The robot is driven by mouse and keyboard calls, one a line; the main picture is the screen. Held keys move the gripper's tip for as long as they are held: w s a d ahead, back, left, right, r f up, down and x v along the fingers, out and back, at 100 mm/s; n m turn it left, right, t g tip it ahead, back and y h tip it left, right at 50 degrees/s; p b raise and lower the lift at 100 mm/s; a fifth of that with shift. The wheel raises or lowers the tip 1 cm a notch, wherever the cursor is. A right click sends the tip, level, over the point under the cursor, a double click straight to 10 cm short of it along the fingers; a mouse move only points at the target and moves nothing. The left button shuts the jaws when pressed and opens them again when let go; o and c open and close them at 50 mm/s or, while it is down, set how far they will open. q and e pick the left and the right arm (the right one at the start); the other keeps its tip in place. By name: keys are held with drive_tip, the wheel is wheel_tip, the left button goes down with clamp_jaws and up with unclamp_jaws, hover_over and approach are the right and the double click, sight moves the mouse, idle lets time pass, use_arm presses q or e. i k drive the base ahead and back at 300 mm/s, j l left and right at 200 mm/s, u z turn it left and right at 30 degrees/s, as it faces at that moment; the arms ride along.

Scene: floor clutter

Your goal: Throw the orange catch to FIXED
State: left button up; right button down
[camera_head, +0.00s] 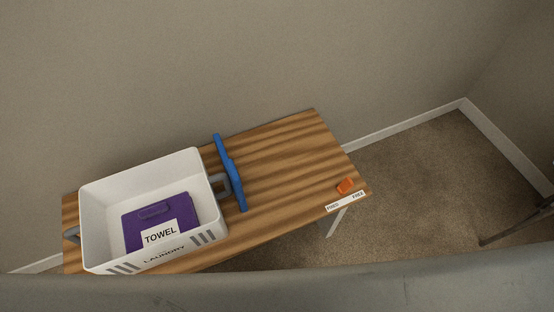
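The orange catch (345,186) is a small block on the wooden table top near its right front corner. A white label strip (346,202) runs along the table edge just in front of it. The small print seems to read FIXED at its left end and FREE at its right end. The catch stands behind about the middle of the strip, perhaps slightly toward the right end; its exact setting is too small to tell. Neither of my grippers is in view.
A white laundry basket (90,225) with grey handles stands on the table's left part, holding a purple folded towel (180,210). A blue bar (232,175) lies across the table beside the right handle. The table (285,150) is clear between bar and catch. Carpet lies right.

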sight(347, 184)
drive_tip(key=z, duration=0.9)
